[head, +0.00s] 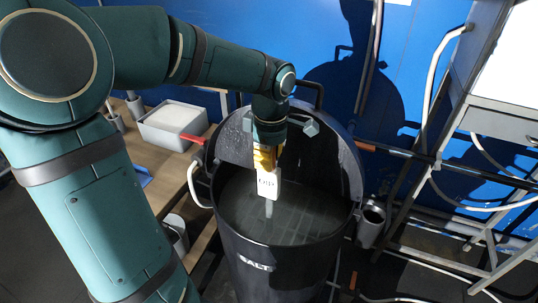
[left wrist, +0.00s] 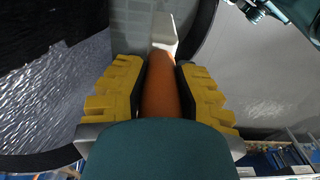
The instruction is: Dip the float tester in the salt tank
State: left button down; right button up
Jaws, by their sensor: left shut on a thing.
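The float tester (head: 268,187) is a white plate marked with dark letters, and it has an orange handle (left wrist: 162,88). My left gripper (head: 265,155) points down over the salt tank, its yellow fingers (left wrist: 160,85) shut on the orange handle from both sides. The salt tank (head: 262,264) is a large dark round vessel lettered SALT, with grey liquid (head: 312,210) inside. The tester hangs roughly upright inside the rim outline. A pale narrow shape lies below the plate; I cannot tell whether it is the tester's tip in the liquid or a reflection. My right gripper is not in view.
A bench (head: 168,165) at the left carries a white bin (head: 170,125) and a blue item (head: 140,177). A metal cup (head: 371,222) is at the tank's right side. A metal frame with pipes (head: 420,170) stands at the right, and a blue wall behind.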

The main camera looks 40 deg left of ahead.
pick_arm(q)
jog(key=shift+f+b, duration=2.1)
jog(key=shift+f, duration=0.75)
jog(key=shift+f+b, duration=0.8)
jog(key=shift+f, duration=0.6)
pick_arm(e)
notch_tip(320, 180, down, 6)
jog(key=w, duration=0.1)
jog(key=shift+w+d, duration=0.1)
pick_arm(q)
notch_tip(320, 180, up, 9)
jog(key=p, duration=0.7)
notch_tip(320, 180, up, 8)
jog(key=p, duration=0.6)
notch_tip(320, 180, up, 11)
jog(key=p, duration=0.9)
send_over(269, 182)
jog(key=w+a, duration=0.1)
jog(key=shift+w+r+p, duration=0.15)
jog(key=shift+r+p, duration=0.35)
jog(key=shift+r, duration=0.75)
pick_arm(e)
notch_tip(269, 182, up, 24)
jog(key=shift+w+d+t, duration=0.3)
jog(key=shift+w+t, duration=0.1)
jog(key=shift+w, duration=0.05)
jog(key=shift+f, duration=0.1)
